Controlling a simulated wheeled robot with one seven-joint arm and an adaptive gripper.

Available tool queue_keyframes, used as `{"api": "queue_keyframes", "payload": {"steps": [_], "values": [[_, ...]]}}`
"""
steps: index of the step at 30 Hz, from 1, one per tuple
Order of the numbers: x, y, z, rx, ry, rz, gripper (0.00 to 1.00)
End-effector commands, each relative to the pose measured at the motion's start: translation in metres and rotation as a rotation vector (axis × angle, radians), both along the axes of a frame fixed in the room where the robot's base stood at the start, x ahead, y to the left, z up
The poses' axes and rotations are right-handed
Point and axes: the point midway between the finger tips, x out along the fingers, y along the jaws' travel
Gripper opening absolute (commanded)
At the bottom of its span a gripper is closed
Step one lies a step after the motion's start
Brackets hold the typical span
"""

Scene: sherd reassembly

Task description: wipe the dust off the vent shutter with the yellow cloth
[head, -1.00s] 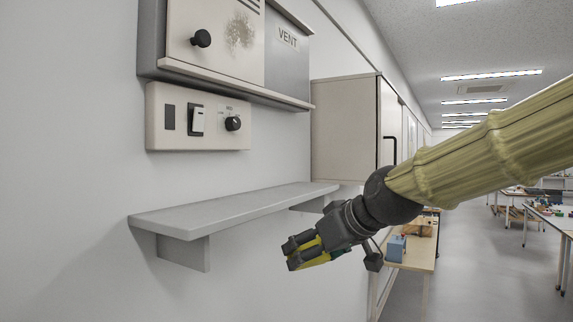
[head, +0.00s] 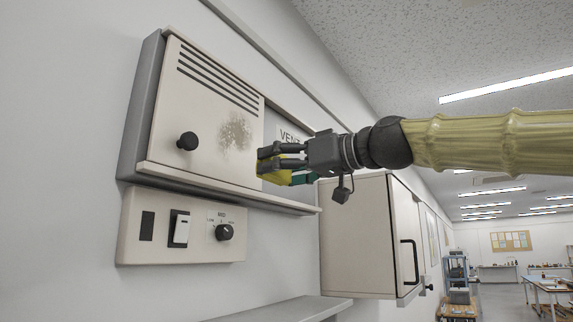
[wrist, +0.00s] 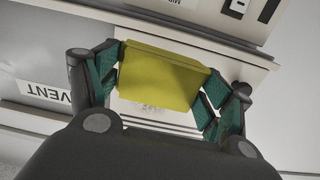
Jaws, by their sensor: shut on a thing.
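The vent shutter (head: 200,110) is a cream panel with dark slots at its top and a black knob (head: 187,141) at its lower left. A brown-grey dust patch (head: 236,134) marks its right part; a bit of the patch also shows in the wrist view (wrist: 150,106). My gripper (head: 270,165) is shut on the yellow cloth (wrist: 160,75), which spans between the green finger pads in the wrist view. The gripper is at the lower right of the dust patch, in front of the shutter's right edge. I cannot tell whether the cloth touches the panel.
A VENT label (head: 290,135) is partly behind my gripper. Below the shutter is a control panel (head: 135,238) with a rocker switch (head: 181,230) and a dial (head: 224,232). A wall cabinet (head: 350,235) stands close on the right. A grey shelf (head: 290,309) lies below.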

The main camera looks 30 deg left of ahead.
Motion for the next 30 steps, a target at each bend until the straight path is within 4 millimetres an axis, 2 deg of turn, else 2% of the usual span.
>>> {"api": "queue_keyframes", "payload": {"steps": [3,6,14,30], "values": [[-0.002,0.001,0.014,0.016,-0.002,0.019,0.61],[-0.003,0.004,0.018,0.02,-0.003,0.028,0.61],[-0.003,0.018,0.018,0.019,-0.002,0.034,0.61],[0.001,0.059,0.018,0.018,-0.002,0.03,0.61]]}}
